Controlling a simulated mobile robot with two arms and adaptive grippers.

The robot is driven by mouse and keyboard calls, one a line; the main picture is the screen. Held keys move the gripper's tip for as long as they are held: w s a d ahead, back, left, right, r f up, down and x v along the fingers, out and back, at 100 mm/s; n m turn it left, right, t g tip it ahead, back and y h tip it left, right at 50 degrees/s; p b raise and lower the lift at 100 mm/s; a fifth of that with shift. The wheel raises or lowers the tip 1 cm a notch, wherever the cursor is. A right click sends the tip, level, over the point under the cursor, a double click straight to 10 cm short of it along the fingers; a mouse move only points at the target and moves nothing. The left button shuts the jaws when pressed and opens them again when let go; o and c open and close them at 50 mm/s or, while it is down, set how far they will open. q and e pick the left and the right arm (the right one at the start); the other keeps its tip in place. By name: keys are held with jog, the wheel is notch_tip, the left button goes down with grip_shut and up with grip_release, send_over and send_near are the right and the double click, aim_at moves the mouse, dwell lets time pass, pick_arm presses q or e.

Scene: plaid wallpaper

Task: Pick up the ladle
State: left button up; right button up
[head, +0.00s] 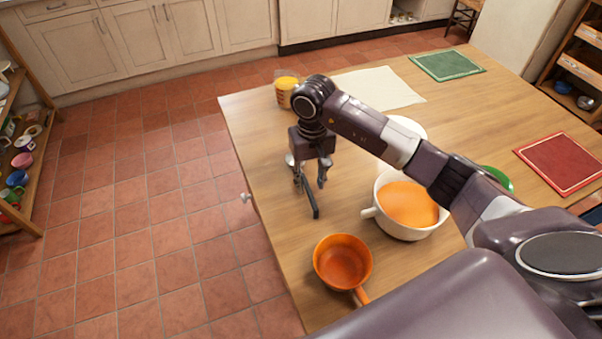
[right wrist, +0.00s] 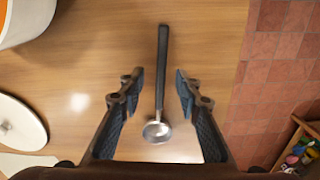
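The ladle lies on the wooden table (head: 245,120) near its left edge. In the right wrist view the ladle (right wrist: 162,68) has a long black handle and a small silver bowl. In the head view its dark handle (head: 314,207) shows below my right gripper (head: 311,184), which hides part of it. My right gripper is open and points down over the ladle. In the right wrist view the handle runs between the two spread fingers (right wrist: 159,78), with a gap on both sides. My left gripper is not in view.
A white pot with orange contents (head: 370,211) stands right of the ladle, and an orange saucepan (head: 343,262) nearer. A measuring cup (head: 285,92) stands farther back. A white lid or plate (right wrist: 18,122) lies nearby. Green (head: 447,65) and red (head: 562,163) mats lie farther off.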

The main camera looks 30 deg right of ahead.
aim_at(310, 191)
jog(key=shift+a+f+p, duration=0.1)
jog(key=shift+f+p, duration=0.55)
jog(key=shift+f, duration=1.75)
grip_shut()
